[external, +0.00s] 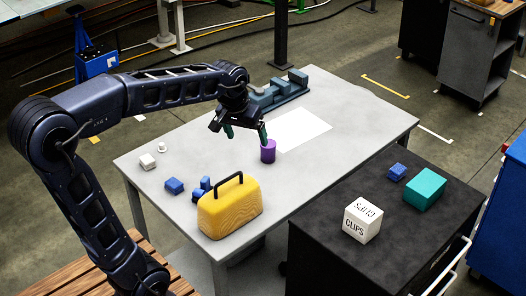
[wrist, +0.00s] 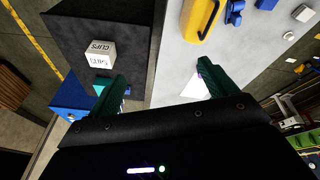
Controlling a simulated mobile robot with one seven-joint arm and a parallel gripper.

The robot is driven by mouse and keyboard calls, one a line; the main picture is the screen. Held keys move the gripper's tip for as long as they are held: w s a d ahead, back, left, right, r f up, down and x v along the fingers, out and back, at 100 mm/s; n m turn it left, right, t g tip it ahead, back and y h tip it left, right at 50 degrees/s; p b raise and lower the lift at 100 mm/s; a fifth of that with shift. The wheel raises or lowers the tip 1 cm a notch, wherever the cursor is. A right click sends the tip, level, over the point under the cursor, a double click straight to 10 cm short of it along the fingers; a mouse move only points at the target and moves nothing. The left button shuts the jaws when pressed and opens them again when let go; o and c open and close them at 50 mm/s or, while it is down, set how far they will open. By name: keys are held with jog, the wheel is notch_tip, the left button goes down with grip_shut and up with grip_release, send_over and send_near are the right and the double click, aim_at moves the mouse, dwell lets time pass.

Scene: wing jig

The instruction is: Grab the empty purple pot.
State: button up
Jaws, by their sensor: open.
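The purple pot (external: 268,153) stands upright on the grey table, near the corner of a white sheet, in the external view. My gripper (external: 246,136) is open and points down, with dark green fingers. Its right fingertip overlaps the pot's rim in the picture; I cannot tell whether they touch. The pot is not between the fingers. The inside of the pot is hidden, so I cannot tell if it is empty. In the wrist view my gripper (wrist: 160,80) has its fingers wide apart, and the pot cannot be made out clearly.
A yellow case (external: 230,208) with a black handle stands at the table's front, beside blue blocks (external: 174,186). A blue-grey fixture (external: 282,91) lies behind the gripper. The white sheet (external: 301,130) lies flat. A black cabinet (external: 330,250) holds a CLIPS box (external: 362,222) and a teal box (external: 425,188).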

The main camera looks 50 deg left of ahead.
jog(key=w+a+f+n, duration=0.1)
jog(key=w+a, duration=0.2)
jog(key=w, duration=0.3)
jog(key=w+a+f+n, duration=0.2)
jog(key=w+a, duration=0.1)
jog(key=w, duration=0.3)
jog(key=n+g, duration=0.3)
jog(key=n, duration=0.4)
send_over(268, 152)
jog(key=w+a, duration=0.2)
jog(key=f, duration=2.8)
jog(key=shift+w+d+f, duration=0.15)
jog(key=shift+d+f, duration=0.1)
jog(key=shift+f, duration=0.15)
jog(key=shift+a+f, duration=0.1)
jog(key=shift+f, duration=0.45)
notch_tip(268, 152, down, 10)
jog(key=shift+f, duration=0.1)
jog(key=c, duration=1.2)
